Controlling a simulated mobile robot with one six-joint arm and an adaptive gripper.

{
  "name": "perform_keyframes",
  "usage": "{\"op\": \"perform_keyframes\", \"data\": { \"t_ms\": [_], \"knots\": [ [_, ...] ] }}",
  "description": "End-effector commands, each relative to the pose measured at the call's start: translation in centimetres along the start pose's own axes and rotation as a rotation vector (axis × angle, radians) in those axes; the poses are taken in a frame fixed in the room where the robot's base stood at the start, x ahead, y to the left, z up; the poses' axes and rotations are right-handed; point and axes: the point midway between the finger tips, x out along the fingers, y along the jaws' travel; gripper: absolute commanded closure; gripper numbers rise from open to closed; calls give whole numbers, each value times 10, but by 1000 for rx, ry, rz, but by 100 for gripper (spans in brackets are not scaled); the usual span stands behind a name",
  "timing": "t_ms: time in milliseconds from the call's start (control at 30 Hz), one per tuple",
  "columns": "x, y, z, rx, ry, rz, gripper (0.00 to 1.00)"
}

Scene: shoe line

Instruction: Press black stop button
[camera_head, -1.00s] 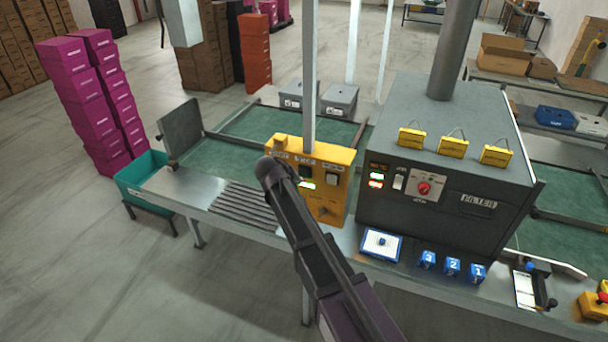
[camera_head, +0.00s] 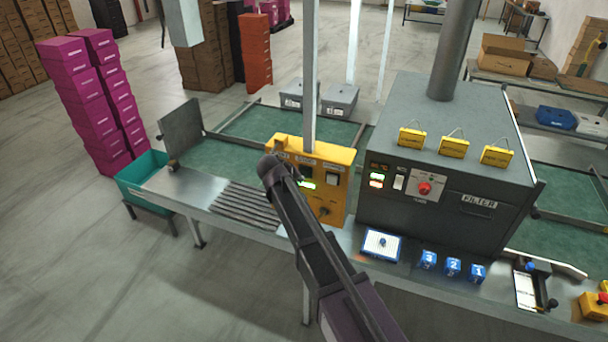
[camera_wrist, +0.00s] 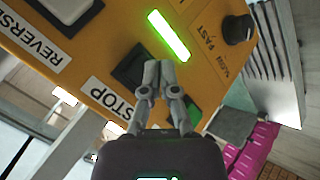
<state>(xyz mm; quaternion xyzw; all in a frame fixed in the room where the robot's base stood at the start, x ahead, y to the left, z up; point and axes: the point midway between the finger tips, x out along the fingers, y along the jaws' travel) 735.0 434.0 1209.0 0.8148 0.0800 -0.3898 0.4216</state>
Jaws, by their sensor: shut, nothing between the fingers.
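The yellow control panel (camera_head: 335,205) stands on the line's left part. In the wrist view the panel (camera_wrist: 95,42) appears upside down. The black stop button (camera_wrist: 130,66) sits beside the STOP label (camera_wrist: 108,97). My gripper (camera_wrist: 161,66) is shut and empty, its fingertips over the panel right beside the black button, overlapping its edge in the picture. I cannot tell whether they touch it. A green button (camera_wrist: 193,115) is partly hidden behind the fingers. In the head view my arm covers the panel's left side and hides the fingertips.
A grey filter machine (camera_head: 450,170) stands right of the panel. Magenta boxes (camera_head: 85,95) stand at left.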

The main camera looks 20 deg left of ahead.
Motion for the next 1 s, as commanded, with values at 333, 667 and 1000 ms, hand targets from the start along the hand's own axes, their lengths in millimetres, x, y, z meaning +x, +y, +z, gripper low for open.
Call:
{"op": "perform_keyframes", "data": {
  "t_ms": [333,667,1000],
  "knots": [
    [0,0,0,0,0,0,100],
    [1,0,-1,0,0,0,100],
    [6,4,-5,0,0,0,100]
  ]
}}
